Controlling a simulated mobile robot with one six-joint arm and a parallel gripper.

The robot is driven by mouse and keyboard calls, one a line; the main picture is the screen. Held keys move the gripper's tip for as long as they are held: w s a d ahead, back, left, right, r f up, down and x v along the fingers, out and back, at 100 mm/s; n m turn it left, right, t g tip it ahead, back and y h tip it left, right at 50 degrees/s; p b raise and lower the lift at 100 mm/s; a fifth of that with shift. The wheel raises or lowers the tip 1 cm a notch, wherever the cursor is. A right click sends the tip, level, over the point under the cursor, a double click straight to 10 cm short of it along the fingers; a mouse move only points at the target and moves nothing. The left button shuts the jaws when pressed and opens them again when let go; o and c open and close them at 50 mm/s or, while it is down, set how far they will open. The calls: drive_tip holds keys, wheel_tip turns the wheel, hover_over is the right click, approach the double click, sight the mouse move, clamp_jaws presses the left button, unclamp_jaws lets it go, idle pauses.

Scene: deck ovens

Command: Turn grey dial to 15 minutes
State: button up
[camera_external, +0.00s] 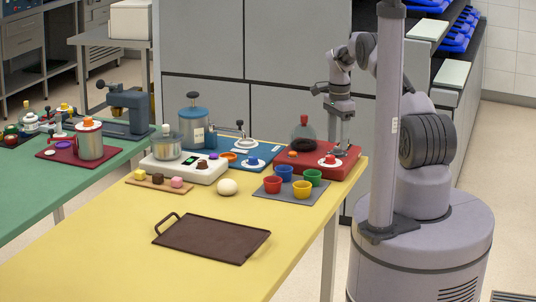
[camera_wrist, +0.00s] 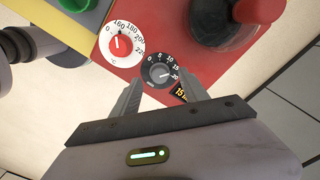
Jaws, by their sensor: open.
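My gripper (camera_wrist: 158,84) is open, one finger to the left and one to the right of the dial. I cannot tell whether they touch it. In the external view my gripper (camera_external: 344,145) is over the red unit (camera_external: 318,171); the grey dial is not clear there.
A white dial with a red centre (camera_wrist: 118,43) is close by, numbered for °C. A dark round vessel with a red top (camera_external: 303,133) stands on the same unit. Coloured cups (camera_external: 302,190) sit on a grey mat in front. The yellow table's front is mostly clear around a brown tray (camera_external: 212,240).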

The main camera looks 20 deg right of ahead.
sight(338, 147)
wheel_tip(338, 147, up, 15)
drive_tip(key=p, duration=0.4)
drive_tip(key=shift+r+p, duration=0.2)
drive_tip(key=shift+p, duration=0.1)
